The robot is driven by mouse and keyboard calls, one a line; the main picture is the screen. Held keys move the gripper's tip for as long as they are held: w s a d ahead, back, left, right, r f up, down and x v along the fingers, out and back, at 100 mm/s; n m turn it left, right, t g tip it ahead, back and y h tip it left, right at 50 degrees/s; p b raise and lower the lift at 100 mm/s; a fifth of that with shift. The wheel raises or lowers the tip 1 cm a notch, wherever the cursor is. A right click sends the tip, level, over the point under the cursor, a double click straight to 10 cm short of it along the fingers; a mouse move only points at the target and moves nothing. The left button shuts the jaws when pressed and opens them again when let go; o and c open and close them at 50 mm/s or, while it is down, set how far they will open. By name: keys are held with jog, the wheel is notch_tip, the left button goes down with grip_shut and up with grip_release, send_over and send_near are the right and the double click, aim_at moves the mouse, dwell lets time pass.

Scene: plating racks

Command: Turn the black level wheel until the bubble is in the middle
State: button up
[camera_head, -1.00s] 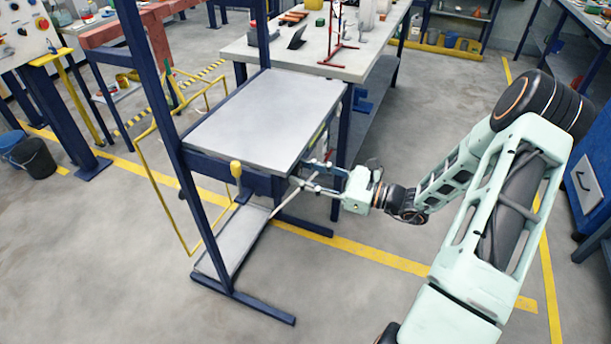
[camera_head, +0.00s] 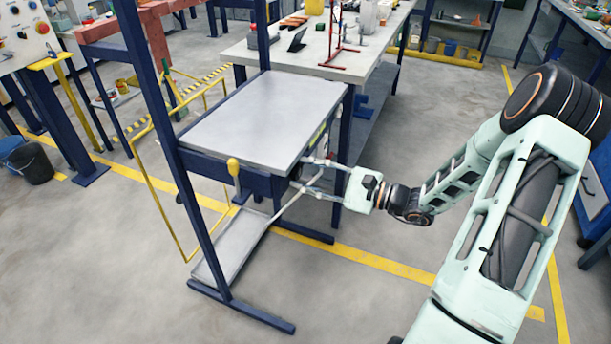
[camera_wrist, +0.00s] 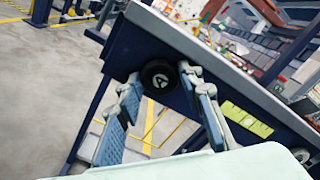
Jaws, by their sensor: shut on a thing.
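The black level wheel (camera_wrist: 159,77), marked with a pale letter A, sits on the side of the blue rack frame under the grey top plate (camera_head: 258,120). My gripper (camera_wrist: 163,80) has one finger on each side of the wheel and is shut on it. In the head view my gripper (camera_head: 306,174) reaches in from the right to the rack's near right corner, where the wheel is mostly hidden. A yellow-green level vial (camera_wrist: 246,120) is fixed on the frame to the right of the wheel in the wrist view. Its bubble is too small to place.
A second round wheel (camera_wrist: 302,156) shows at the wrist view's right edge. A lower tray (camera_head: 232,245) lies beneath. A workbench (camera_head: 345,62) with tools stands behind.

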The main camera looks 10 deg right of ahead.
dwell(0.4)
jog(key=o, duration=1.2)
jog(key=shift+c, duration=0.2)
jog(key=shift+d, duration=0.1)
jog(key=v, duration=0.8)
